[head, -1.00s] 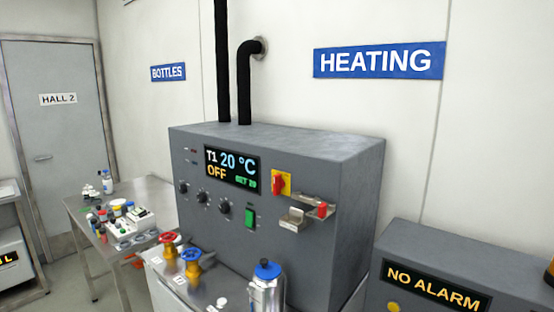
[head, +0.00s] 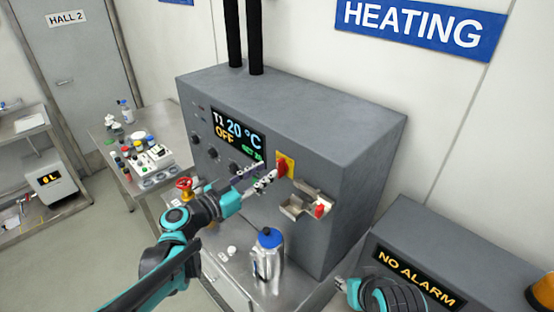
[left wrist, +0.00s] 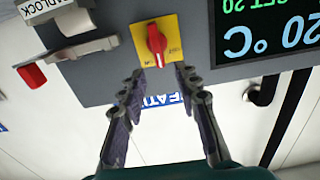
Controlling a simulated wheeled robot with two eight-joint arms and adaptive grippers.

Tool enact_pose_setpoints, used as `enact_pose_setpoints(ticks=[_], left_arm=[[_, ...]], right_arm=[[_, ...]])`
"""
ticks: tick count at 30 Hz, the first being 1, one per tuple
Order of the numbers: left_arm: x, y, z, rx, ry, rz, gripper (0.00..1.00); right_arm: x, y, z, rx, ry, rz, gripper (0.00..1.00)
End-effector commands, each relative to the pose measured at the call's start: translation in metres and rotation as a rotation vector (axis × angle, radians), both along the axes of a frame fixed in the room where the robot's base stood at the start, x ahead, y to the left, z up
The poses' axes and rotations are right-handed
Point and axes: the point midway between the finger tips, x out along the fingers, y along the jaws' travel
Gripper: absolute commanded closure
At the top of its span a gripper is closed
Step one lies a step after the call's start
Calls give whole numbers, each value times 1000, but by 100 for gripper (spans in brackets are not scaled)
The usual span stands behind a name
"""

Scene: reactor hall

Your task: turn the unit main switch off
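The unit main switch is a red knob on a yellow plate (head: 284,164) on the front of the grey heating unit (head: 300,110). In the left wrist view, upside down, the red knob (left wrist: 156,42) stands upright in the picture. My left gripper (head: 262,174) is just in front of the switch, its two fingers apart and empty. In the left wrist view its fingertips (left wrist: 158,72) lie either side of the knob's line, seemingly short of it. Part of my right arm's end (head: 385,293) shows at the bottom right; its finger state is unclear.
Beside the switch is a metal bracket with a red padlock-like piece (head: 320,211). A steel bottle with a blue cap (head: 269,250) stands below. A red valve wheel (head: 184,184) is left of my arm. The NO ALARM box (head: 420,275) stands at right.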

Motion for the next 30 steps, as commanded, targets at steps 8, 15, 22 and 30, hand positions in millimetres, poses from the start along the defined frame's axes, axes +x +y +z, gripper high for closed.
enact_pose_setpoints(ticks=[8,15,22,30], left_arm=[[29,-30,0,0,1,-2,68],[35,-35,0,0,1,1,68],[35,-35,0,0,3,0,92],[35,-34,0,-1,4,0,100]], right_arm=[[0,0,2,0,0,0,60],[0,0,2,0,0,0,60],[0,0,2,0,0,0,60],[0,0,2,0,0,0,60]])
